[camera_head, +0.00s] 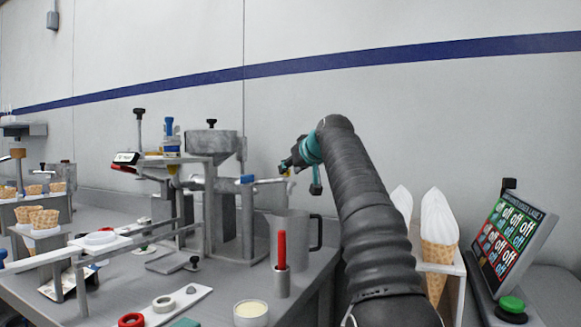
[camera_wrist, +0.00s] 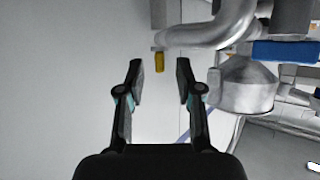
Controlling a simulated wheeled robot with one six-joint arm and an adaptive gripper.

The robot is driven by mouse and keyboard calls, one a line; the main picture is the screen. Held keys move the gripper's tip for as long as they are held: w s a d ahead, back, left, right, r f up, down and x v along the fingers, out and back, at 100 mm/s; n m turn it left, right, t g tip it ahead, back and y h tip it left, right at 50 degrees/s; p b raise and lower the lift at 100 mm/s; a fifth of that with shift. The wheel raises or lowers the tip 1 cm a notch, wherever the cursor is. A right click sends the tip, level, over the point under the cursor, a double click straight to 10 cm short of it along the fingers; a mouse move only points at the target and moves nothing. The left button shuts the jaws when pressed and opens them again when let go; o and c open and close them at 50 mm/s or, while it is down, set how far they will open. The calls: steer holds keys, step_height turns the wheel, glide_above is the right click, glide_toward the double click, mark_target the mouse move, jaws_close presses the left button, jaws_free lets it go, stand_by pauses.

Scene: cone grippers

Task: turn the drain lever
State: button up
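My gripper (camera_head: 288,167) is up in front of the wall, right of the metal hopper machine, beside the end of its pipe. In the wrist view the gripper (camera_wrist: 160,76) is open, with nothing between its fingers. A small yellow tip (camera_wrist: 159,62) on a short stem appears between the fingertips; I cannot tell how far beyond them it is. It hangs by a curved metal pipe (camera_wrist: 215,32). A blue handle (camera_wrist: 285,51) lies to the right, and also shows in the head view (camera_head: 247,179). I cannot tell for certain which part is the drain lever.
The hopper (camera_head: 209,143) stands left of my gripper. Below are a grey jug (camera_head: 291,232), a red-handled tool (camera_head: 282,247) in a holder and a cream-filled cup (camera_head: 250,312). Large cones (camera_head: 438,231) and a screen (camera_head: 510,240) stand right. The wall is behind.

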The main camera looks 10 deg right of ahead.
steer(key=shift+w+a+f, duration=0.1)
steer(key=shift+w+f, duration=0.05)
steer(key=shift+w, duration=0.2)
steer(key=shift+c, duration=0.2)
jaws_close()
steer(key=shift+a+h, duration=0.1)
steer(key=shift+h, duration=0.2)
steer(key=shift+a+f+m+h, duration=0.1)
steer(key=shift+a+m+h, duration=0.15)
steer(key=shift+m+h, duration=0.55)
steer(key=shift+a+m+h, duration=0.25)
steer(key=shift+m+h, duration=0.55)
steer(key=shift+w+a+m+g+h, duration=0.15)
steer(key=shift+a+m+h, duration=0.1)
steer(key=shift+m+h, duration=0.8)
steer(key=shift+a+m+g+h, duration=0.15)
steer(key=shift+a+m+h, duration=0.1)
steer(key=shift+m+h, duration=0.8)
steer(key=shift+h, duration=0.4)
